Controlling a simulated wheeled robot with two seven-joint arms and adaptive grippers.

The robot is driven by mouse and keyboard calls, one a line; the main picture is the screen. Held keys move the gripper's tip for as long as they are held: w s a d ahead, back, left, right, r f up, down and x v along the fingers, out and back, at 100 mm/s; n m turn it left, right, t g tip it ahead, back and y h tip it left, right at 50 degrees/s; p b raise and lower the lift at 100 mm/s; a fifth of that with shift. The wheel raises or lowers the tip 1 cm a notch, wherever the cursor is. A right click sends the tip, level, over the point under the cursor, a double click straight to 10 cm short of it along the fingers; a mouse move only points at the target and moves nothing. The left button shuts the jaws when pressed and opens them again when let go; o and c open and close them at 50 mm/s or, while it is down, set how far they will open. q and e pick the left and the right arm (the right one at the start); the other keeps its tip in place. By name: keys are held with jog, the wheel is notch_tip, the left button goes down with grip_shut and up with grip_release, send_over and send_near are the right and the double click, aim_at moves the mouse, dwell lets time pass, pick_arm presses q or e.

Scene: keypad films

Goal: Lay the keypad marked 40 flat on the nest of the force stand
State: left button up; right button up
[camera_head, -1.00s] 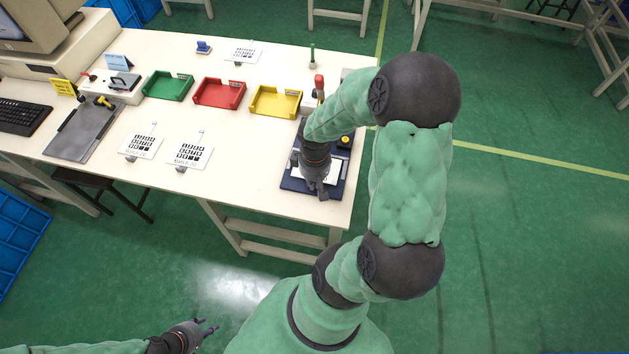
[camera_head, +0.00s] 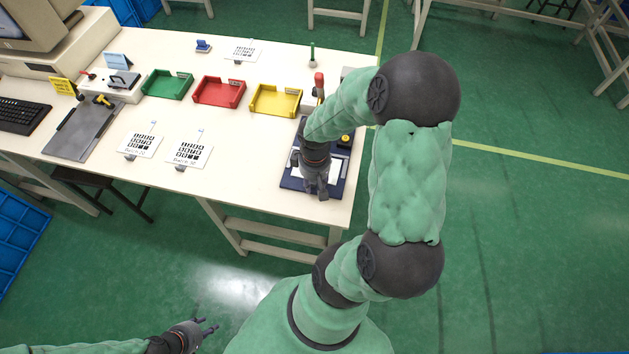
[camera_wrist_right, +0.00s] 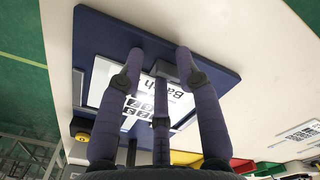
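The force stand (camera_head: 290,184) is a dark blue plate at the table's front right corner. A white keypad (camera_wrist_right: 172,105) with black key squares and the print "Batch" lies over the stand's plate (camera_wrist_right: 88,45) in the right wrist view; its number is hidden behind my fingers. It appears flat, but exact seating in the nest cannot be told. My right gripper (camera_head: 319,194) is low over the stand, its fingers (camera_wrist_right: 160,55) around a grey block at the keypad's edge; whether they grip it is unclear. My left gripper (camera_head: 212,326) is open and empty, away from the table.
Two keypads (camera_head: 140,144) (camera_head: 188,151) lie mid-table, another keypad (camera_head: 242,51) at the back. Green (camera_head: 167,86), red (camera_head: 219,92) and yellow (camera_head: 275,101) trays stand in a row. A red-topped lever (camera_head: 319,82) rises behind the stand. The table between keypads and stand is clear.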

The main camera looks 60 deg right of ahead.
notch_tip(320, 180, up, 12)
dwell(0.6)
dwell(0.5)
